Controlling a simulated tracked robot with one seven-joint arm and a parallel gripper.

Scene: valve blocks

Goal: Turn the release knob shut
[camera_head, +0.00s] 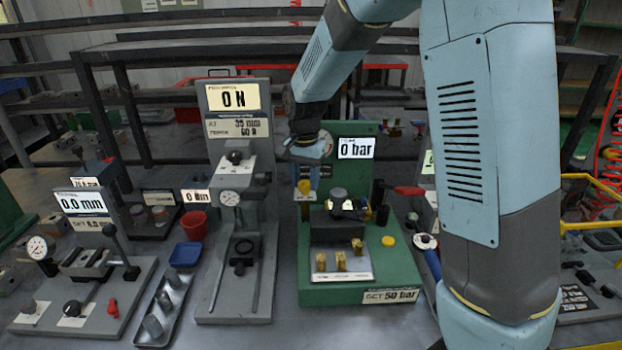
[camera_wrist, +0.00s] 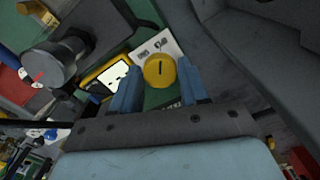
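The release knob (camera_wrist: 160,71) is a round yellow knob with a dark line on its face. In the wrist view it sits between the two blue fingers of my gripper (camera_wrist: 159,82), which look to touch its sides; the line runs nearly along the fingers. In the head view the yellow knob (camera_head: 304,187) shows at the upper left of the green valve station (camera_head: 345,293), with my gripper (camera_head: 312,176) just above it. My gripper looks shut on the knob. The station's display (camera_head: 356,148) reads 0 bar, and its label (camera_head: 390,296) reads SET 50 bar.
On the green station are a dark round knob (camera_head: 338,193), a gauge, brass fittings (camera_head: 340,261) and a yellow button (camera_head: 388,241). A red-handled lever (camera_head: 408,191) is at its right. A grey press (camera_head: 240,200) stands close on the left, with a red cup (camera_head: 194,225) beyond.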

